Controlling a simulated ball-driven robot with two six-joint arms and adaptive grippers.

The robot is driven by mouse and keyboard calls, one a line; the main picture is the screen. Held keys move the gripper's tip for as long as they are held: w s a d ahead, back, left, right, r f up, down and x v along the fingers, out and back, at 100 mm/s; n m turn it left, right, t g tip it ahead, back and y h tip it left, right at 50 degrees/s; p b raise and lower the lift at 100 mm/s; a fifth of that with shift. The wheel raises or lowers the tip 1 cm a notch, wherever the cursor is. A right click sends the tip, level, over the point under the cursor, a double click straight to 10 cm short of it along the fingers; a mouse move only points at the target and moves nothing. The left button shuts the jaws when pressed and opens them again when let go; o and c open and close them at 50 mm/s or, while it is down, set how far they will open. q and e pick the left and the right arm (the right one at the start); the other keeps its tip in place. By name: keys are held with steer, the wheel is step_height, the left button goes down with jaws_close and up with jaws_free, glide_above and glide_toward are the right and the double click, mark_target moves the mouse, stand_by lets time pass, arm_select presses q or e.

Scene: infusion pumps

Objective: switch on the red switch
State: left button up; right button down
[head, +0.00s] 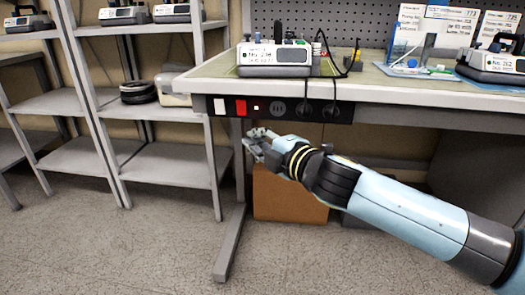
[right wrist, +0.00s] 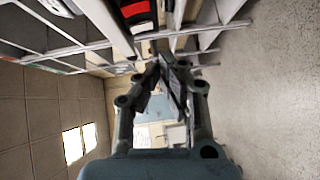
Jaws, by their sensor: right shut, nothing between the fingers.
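The red switch (head: 241,107) is on the black power strip (head: 345,112) along the front edge of the workbench, beside a white switch (head: 220,106). A small reddish light (head: 256,107) shows just right of it. I cannot tell the red switch's position. My right gripper (head: 252,141) is shut and empty, below the strip and a little right of the red switch, apart from it in the picture. In the right wrist view its fingers (right wrist: 167,62) meet, and a red patch (right wrist: 135,8), likely the switch, shows at the top edge. My left gripper is not in view.
An infusion pump (head: 273,56) stands on the workbench above the strip, and black cables (head: 333,85) hang to its sockets. A cardboard box (head: 288,195) is under the bench, behind my right arm. A bench leg (head: 232,225) stands below the switch. Shelves (head: 165,160) are left.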

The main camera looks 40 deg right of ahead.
steer(key=s+f+m+g+p, duration=0.1)
steer(key=s+f+m+g, duration=0.2)
steer(key=s+f, duration=0.55)
steer(key=s+d+f+m+g+h+p, duration=0.1)
steer(key=s+f+m+g+p, duration=0.2)
steer(key=f, duration=1)
steer(key=s+f+m+g, duration=0.2)
steer(key=s+f+g, duration=0.1)
steer(key=s+f, duration=0.6)
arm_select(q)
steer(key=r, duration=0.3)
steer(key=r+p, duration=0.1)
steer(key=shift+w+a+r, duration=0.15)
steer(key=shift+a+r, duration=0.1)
arm_select(e)
steer(key=s+a+f+m+g, duration=0.2)
steer(key=s+f, duration=0.3)
steer(key=s, duration=0.5)
steer(key=s+a+f+m+g+y, duration=0.1)
steer(key=s+f, duration=0.4)
steer(key=s, duration=0.5)
steer(key=s+a+f+m+g, duration=0.3)
steer(key=s+f+m+g, duration=0.1)
steer(key=s, duration=0.6)
steer(key=shift+s+f+m+g, duration=0.25)
steer(key=shift+f+m+g, duration=0.15)
steer(key=shift+f, duration=0.35)
